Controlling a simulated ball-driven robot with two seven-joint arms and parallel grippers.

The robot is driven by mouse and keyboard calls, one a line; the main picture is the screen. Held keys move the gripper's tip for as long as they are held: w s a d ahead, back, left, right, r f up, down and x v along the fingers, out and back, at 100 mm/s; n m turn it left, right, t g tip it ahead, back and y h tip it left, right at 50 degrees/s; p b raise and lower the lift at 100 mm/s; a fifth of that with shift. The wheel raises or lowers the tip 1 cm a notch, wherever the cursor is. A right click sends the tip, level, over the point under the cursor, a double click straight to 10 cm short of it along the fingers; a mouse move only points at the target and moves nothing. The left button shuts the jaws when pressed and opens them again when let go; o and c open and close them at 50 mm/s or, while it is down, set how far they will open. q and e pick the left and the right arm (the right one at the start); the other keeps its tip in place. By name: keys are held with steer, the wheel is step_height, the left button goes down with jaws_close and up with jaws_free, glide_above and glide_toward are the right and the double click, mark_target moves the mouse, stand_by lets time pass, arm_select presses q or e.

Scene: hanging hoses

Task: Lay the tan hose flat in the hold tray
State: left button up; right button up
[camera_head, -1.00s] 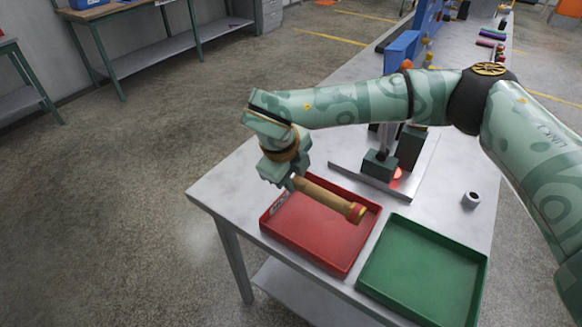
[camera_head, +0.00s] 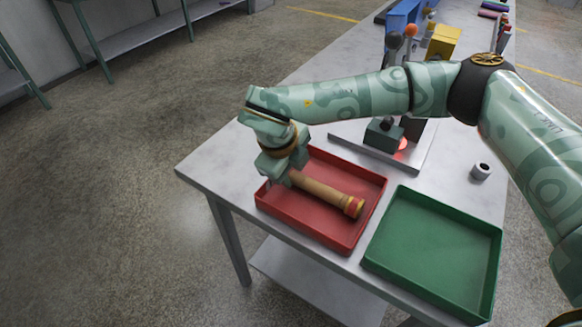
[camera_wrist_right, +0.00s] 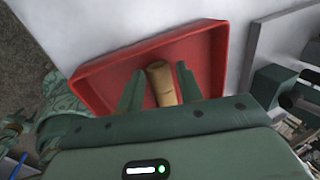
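The tan hose (camera_head: 322,190) is a short, straight tube with a red and gold end. It lies along the inside of the red tray (camera_head: 347,241), apparently on its floor, with its plain end at my right gripper. My right gripper (camera_head: 279,180) is low at the tray's left side. In the right wrist view the hose (camera_wrist_right: 161,84) is between the two fingers of my right gripper (camera_wrist_right: 159,82), with a gap on each side, over the red tray (camera_wrist_right: 214,62). My left gripper is not in view.
A green tray (camera_head: 430,246) stands empty to the right of the red one. Behind are a metal stand with a red light (camera_head: 402,147) and a small white cylinder (camera_head: 481,171). The grey table's (camera_head: 222,166) left corner is clear.

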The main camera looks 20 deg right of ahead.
steer(key=shift+o, duration=0.9)
arm_select(q)
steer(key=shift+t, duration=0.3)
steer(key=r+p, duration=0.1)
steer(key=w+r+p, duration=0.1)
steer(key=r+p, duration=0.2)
steer(key=p, duration=0.1)
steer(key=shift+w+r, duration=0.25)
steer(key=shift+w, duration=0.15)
arm_select(e)
steer(key=v, duration=1.6)
steer(key=shift+r, duration=0.15)
